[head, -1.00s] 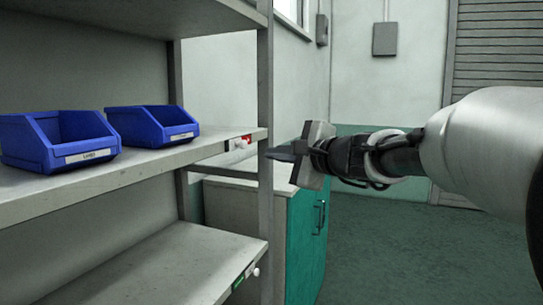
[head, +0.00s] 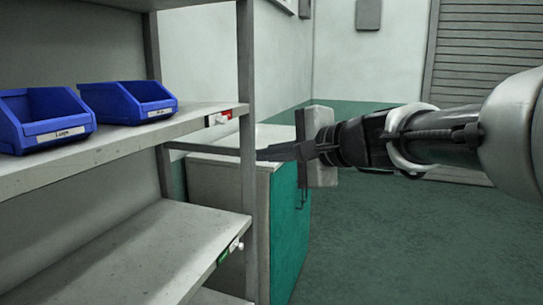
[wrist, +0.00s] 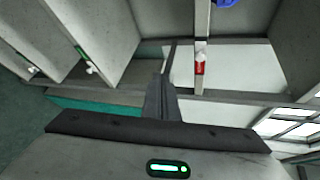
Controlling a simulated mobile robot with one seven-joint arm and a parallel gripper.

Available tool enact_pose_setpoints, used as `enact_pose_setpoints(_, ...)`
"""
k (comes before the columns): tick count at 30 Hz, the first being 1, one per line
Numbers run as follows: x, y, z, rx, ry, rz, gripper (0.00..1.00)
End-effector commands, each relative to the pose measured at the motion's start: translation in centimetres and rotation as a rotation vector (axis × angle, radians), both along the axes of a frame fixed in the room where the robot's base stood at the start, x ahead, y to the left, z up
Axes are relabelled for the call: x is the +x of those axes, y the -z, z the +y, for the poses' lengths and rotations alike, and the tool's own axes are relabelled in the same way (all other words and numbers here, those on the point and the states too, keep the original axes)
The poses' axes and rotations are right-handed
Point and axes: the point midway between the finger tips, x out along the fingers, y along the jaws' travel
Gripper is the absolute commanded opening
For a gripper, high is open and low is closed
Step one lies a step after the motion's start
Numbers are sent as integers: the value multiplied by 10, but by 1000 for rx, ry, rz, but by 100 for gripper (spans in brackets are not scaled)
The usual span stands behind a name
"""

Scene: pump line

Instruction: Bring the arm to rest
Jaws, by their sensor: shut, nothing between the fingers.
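My gripper (head: 262,154) is in the middle of the head view, its dark fingers closed and empty, pointing left towards the shelf's front post. In the head view its tips overlap the post's right side; whether they touch it I cannot tell. My arm reaches in from the right edge, roughly level. In the wrist view the shut fingers (wrist: 165,98) point up the picture, towards the shelving, with nothing between them.
Grey shelving (head: 110,152) stands at left, with two blue bins (head: 42,118) (head: 128,101) on a board. A red tag (head: 220,117) and a green tag (head: 226,254) sit on board edges. A teal-fronted cabinet (head: 288,235) stands behind the post. Floor at right is clear.

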Motion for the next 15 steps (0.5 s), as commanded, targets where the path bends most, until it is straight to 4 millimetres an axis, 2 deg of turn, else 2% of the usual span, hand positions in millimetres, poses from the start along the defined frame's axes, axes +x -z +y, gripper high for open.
enact_pose_setpoints(1, -26, 16, 2, -120, -49, -12, 0)
enact_pose_setpoints(3, -65, 49, -3, -321, -131, -21, 0)
enact_pose_setpoints(6, -115, 94, -23, -604, -244, -28, 0)
enact_pose_setpoints(10, -163, 138, -58, -901, -363, -27, 0)
enact_pose_setpoints(15, -207, 174, -105, -1207, -486, -18, 0)
